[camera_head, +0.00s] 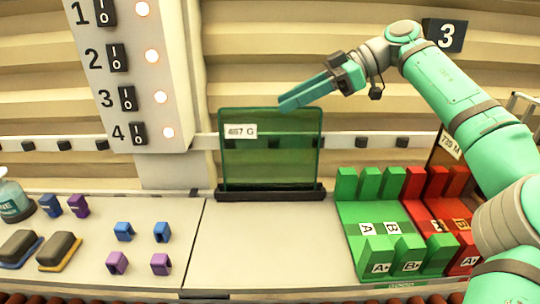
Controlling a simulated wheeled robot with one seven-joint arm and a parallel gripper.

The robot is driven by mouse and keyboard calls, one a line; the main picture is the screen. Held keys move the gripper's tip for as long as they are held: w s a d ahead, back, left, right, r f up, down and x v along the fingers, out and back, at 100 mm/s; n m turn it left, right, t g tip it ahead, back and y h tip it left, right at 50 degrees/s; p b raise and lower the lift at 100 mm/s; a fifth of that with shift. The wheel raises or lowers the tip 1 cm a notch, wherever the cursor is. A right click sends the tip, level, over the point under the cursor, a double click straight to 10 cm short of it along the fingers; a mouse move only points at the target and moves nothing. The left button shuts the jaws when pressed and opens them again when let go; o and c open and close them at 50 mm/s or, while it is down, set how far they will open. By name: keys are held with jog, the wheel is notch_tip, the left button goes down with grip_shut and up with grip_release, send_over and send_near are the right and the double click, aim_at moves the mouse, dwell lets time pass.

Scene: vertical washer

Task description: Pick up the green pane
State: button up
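The green pane (270,160) is a see-through sheet with a darker green rim and a white label that seems to read "487 G". It stands upright in a long black holder (270,193) at the back of the light counter, near the middle of the view. My gripper (283,103) reaches in from the upper right, with its teal fingertips at the pane's top edge in the picture. I cannot tell whether they touch the pane or are in front of or behind it. The fingers lie close together in this view, and the gap between them is not clear.
A green rack (375,219) and a red rack (423,212) stand at right. A brown pane (446,155) is partly behind my arm. Blue and purple clips (117,262), sponges (60,251) and a bottle (14,200) are at left, below a switch panel (120,30). The middle counter is clear.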

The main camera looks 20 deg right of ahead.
jog(key=shift+x, duration=1.9)
jog(key=shift+w+d+f, duration=0.1)
jog(key=shift+w, duration=0.05)
grip_shut()
jog(key=shift+w, duration=0.15)
